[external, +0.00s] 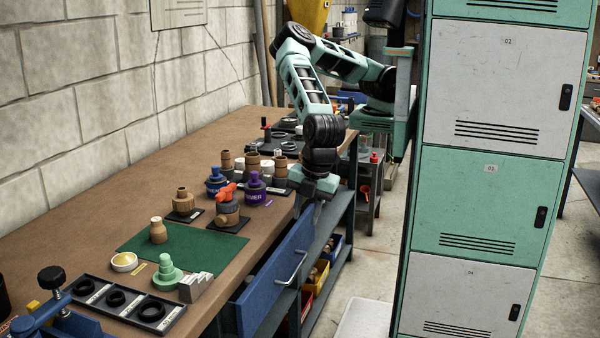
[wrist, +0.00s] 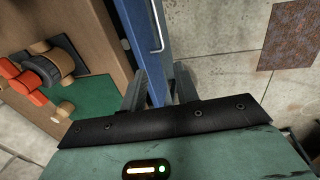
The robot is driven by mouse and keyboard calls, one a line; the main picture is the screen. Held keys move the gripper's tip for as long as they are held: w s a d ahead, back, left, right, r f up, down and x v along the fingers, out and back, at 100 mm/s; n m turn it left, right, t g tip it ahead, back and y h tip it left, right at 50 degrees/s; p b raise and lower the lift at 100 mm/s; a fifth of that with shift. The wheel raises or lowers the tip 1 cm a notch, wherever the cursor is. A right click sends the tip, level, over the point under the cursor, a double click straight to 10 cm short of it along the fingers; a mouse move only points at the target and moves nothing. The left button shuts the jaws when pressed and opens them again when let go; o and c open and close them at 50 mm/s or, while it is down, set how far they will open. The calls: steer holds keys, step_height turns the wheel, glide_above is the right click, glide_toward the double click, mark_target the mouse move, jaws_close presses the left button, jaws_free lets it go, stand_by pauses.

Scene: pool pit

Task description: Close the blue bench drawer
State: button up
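The blue bench drawer (external: 272,283) is under the front edge of the wooden bench, and its front panel stands out from the bench. Its pale bar handle (external: 293,268) faces the aisle. In the wrist view, the blue front (wrist: 143,35) runs down toward my gripper, with the handle (wrist: 158,25) on its right side. My gripper (external: 312,208) is at the far end of the drawer front, pointing down. In the wrist view, my gripper's fingers (wrist: 159,92) are apart, one on each side of the blue panel. I cannot tell whether they touch it.
The bench top (external: 85,240) holds a green mat (external: 205,248), a valve with an orange handle (external: 227,208), bottles and a tray of black rings (external: 115,299). A locker stack (external: 485,200) stands to the right. Bare floor (external: 365,265) lies between the locker and the bench.

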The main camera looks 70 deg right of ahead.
steer(key=shift+f, duration=0.1)
steer(key=c, duration=0.5)
steer(key=shift+a+f+m+b, duration=0.1)
steer(key=shift+f+m+b, duration=0.2)
steer(key=shift+m, duration=0.3)
jaws_close()
steer(key=m+t+h+b, duration=0.45)
steer(key=m+b, duration=0.65)
steer(key=m, duration=2.2)
glide_toward(284, 273)
steer(key=shift+m+g, duration=0.3)
steer(key=shift+g, duration=0.15)
steer(key=x, duration=0.2)
steer(key=p+x, duration=0.1)
steer(key=x, duration=0.1)
steer(key=shift+w+f+p, duration=0.15)
steer(key=shift+w+p, duration=0.15)
steer(key=shift+w, duration=0.2)
